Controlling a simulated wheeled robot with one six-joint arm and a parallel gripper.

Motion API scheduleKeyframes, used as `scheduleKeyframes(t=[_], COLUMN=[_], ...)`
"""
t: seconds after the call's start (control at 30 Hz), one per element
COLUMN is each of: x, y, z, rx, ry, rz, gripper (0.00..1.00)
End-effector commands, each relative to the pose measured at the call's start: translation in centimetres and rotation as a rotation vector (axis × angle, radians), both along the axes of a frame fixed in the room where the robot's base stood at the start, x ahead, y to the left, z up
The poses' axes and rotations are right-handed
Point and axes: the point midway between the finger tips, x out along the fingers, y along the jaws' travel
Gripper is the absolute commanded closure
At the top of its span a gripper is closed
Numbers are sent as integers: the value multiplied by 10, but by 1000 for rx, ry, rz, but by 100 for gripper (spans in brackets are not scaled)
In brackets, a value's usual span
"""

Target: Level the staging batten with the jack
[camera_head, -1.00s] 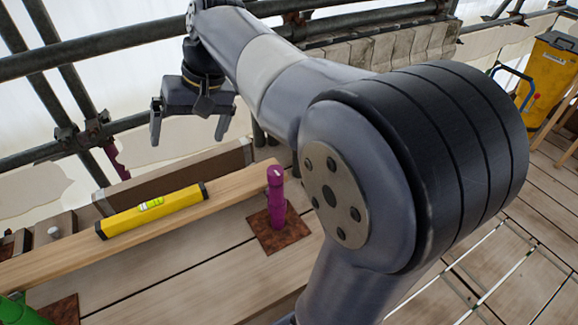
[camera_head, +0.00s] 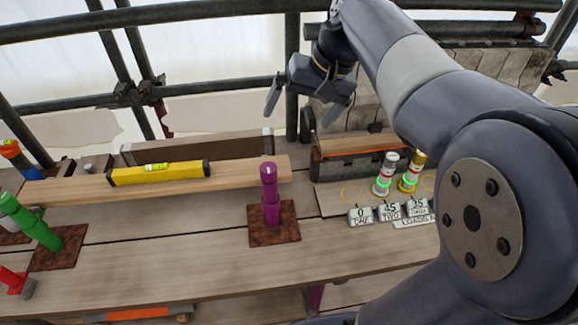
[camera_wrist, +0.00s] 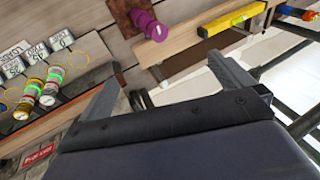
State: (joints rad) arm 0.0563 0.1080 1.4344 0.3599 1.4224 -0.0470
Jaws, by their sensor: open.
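The pale wooden batten (camera_head: 235,178) lies across the left half of the head view, with a yellow spirit level (camera_head: 160,174) on it. I cannot read the bubble in the level's green vial. A purple jack (camera_head: 270,195) stands on a rusty plate by the batten's right end; a green jack (camera_head: 35,225) stands on another plate near its left part. My gripper (camera_head: 305,108) is open and empty, above and behind the batten's right end. In the wrist view, the open fingers (camera_wrist: 162,75) are apart from the purple jack (camera_wrist: 150,25) and batten (camera_wrist: 182,42).
At right, two banded cylinders (camera_head: 386,175) (camera_head: 411,172) stand on a board behind cards reading 0, 45 and 35. A grey toolbox-like case (camera_head: 350,165) is behind them. Scaffold tubes (camera_head: 220,27) cross the back. A red object (camera_head: 15,282) is at far left.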

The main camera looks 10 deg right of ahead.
Motion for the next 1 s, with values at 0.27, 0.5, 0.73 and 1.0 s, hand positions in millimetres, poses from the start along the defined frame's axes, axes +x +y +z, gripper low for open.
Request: scheduleKeyframes(t=[0.27, 0.5, 0.73, 1.0], x=[3, 8, 15, 19], y=[5, 15, 27, 34], z=[-16, -47, -78, -93], rx=[0, 0, 0, 0], ry=[0, 1, -1, 0], rz=[1, 3, 2, 0], gripper=[0, 0, 0, 0])
